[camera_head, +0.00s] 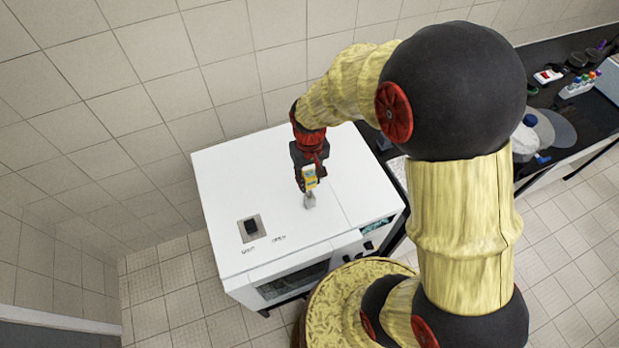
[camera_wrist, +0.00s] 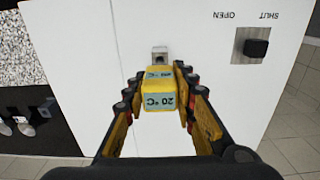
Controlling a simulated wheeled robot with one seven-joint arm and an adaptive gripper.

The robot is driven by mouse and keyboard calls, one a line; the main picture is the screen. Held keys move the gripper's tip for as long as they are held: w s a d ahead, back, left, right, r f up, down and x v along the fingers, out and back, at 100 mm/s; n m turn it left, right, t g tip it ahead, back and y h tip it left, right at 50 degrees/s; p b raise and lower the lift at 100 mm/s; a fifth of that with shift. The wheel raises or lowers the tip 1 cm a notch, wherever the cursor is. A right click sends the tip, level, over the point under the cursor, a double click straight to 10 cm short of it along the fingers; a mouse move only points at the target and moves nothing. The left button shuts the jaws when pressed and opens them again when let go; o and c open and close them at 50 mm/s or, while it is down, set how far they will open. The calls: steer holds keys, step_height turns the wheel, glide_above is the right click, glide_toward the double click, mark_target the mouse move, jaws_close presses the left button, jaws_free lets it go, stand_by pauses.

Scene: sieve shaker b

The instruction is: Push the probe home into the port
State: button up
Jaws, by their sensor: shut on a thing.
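The probe has a yellow body with a pale display reading 20 °C (camera_wrist: 160,97); it also shows in the head view (camera_head: 309,173). My gripper (camera_wrist: 159,82) is shut on the probe's body, a finger on either side. In the head view my gripper (camera_head: 310,182) is above the white cabinet's top. A small grey metal fitting, seemingly the port (camera_wrist: 159,55), is just beyond the probe's far end and also shows in the head view (camera_head: 309,201). The probe's tip is hidden, so I cannot tell how deep it sits.
The white cabinet (camera_head: 235,185) has a black switch (camera_head: 251,227) in a grey recess, marked OPEN and SHUT. Its top is otherwise mostly clear. A dark bench (camera_head: 545,98) with several lab items stands at the right. Tiled walls are behind and left.

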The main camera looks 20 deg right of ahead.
mark_target(310, 191)
steer(key=shift+f+b, duration=0.4)
steer(key=shift+f, duration=0.1)
stand_by(0.7)
steer(key=shift+f, duration=0.35)
steer(key=shift+f+b, duration=1.35)
steer(key=shift+f, duration=0.2)
stand_by(0.6)
steer(key=shift+f, duration=0.35)
steer(key=shift+f+b, duration=0.75)
stand_by(0.5)
steer(key=o, duration=1.2)
steer(key=shift+o, duration=0.2)
